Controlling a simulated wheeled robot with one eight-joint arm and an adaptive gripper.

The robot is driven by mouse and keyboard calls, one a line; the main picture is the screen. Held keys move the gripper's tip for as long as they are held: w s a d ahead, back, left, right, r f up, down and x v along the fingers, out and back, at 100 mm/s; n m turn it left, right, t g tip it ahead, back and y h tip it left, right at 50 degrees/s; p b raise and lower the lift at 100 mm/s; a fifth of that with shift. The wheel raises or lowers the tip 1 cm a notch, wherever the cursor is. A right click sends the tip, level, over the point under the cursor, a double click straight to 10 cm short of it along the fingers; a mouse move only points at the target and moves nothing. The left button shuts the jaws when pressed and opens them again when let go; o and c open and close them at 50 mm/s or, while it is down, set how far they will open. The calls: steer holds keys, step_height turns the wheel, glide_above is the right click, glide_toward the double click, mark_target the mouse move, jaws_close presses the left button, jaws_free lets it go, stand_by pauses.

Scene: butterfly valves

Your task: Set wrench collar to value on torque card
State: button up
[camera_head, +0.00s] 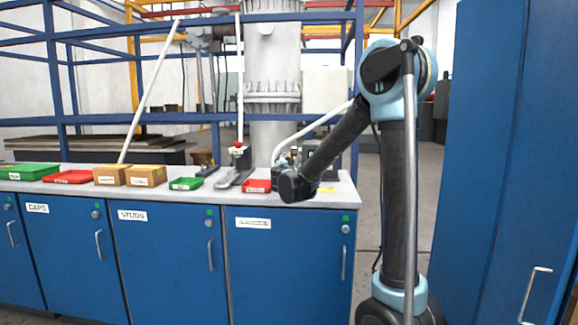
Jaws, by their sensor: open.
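My arm reaches left over the right end of the bench. Its black wrist is at the bench's front edge. My gripper (283,161) is small, partly hidden behind the wrist, and looks open with nothing clearly in it. A long pale rod (320,125) slants up to the right from beside it; I cannot tell whether they touch. An upright pale rod (240,80) with a red and white lower end stands over a grey stand (238,175). I cannot tell which is the wrench, and no collar scale is readable. A small yellow card (326,190) lies at the bench's right end; its text is unreadable.
The grey bench top (205,187) carries a green tray (30,172), red trays, a small green tray (186,184) and cardboard boxes (145,176). Another pale rod (150,90) leans upright behind the boxes. Blue cabinets (510,150) stand close on the right. A flanged pipe (273,80) rises behind.

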steer(key=shift+w, duration=2)
steer(key=c, duration=1.1)
